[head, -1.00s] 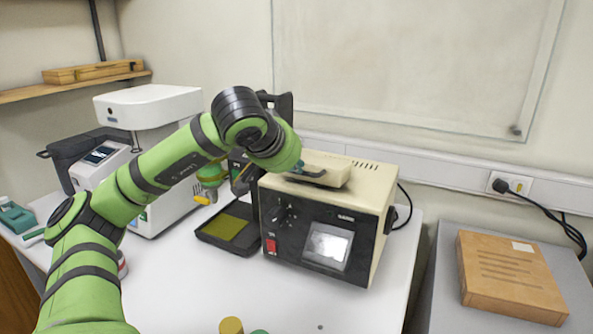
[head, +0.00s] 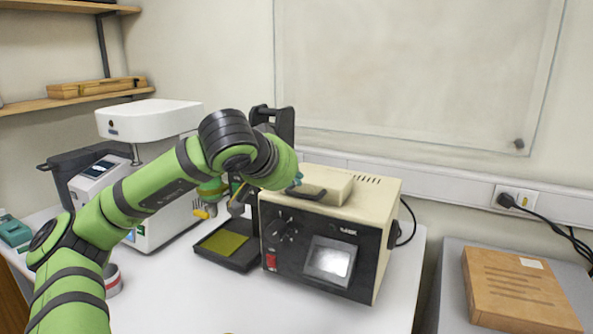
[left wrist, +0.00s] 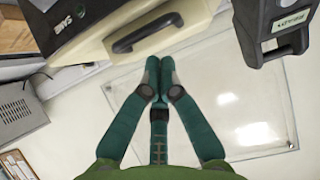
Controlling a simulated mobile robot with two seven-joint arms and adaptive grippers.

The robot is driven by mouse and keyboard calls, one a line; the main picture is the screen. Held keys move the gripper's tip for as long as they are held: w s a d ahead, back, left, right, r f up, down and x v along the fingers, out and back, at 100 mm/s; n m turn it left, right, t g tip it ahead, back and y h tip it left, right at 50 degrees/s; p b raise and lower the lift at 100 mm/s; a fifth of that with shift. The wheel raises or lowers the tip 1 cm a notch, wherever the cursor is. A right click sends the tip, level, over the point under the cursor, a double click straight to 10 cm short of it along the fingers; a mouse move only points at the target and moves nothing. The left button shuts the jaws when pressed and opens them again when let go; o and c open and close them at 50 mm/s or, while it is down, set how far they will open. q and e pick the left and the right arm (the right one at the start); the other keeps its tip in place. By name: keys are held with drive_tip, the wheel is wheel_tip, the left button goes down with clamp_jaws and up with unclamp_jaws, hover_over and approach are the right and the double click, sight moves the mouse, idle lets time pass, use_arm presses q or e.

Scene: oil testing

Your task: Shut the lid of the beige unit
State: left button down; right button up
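The beige unit (head: 375,205) stands on the white table in the head view, with a black front panel and a small screen. Its lid (head: 328,184) is a raised beige block on top with a black handle (head: 306,194); it looks down, lying on the top, though a small gap would be hard to see. The handle also shows in the left wrist view (left wrist: 146,33). My left gripper (left wrist: 160,66) has its two teal fingers together with nothing between them, just beside the handle. In the head view its teal tip (head: 297,180) shows at the lid's left, mostly hidden behind my wrist. My right gripper is out of view.
A white instrument (head: 150,120) stands at the left. A black tray with a yellow-green pad (head: 224,243) lies left of the unit. A wooden box (head: 520,290) lies on a grey surface at the right. The table in front of the unit is clear.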

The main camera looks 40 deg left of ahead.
use_arm(q)
drive_tip(key=w+r+p+v, duration=0.1)
drive_tip(key=v, duration=1)
drive_tip(key=shift+s+r+p, duration=0.2)
drive_tip(key=shift+r+p, duration=0.1)
drive_tip(key=shift+r, duration=0.15)
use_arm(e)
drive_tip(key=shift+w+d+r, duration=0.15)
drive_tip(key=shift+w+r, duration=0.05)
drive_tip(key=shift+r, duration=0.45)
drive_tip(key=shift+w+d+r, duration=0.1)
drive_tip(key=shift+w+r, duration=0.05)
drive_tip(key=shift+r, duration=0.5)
use_arm(q)
drive_tip(key=shift+a, duration=0.1)
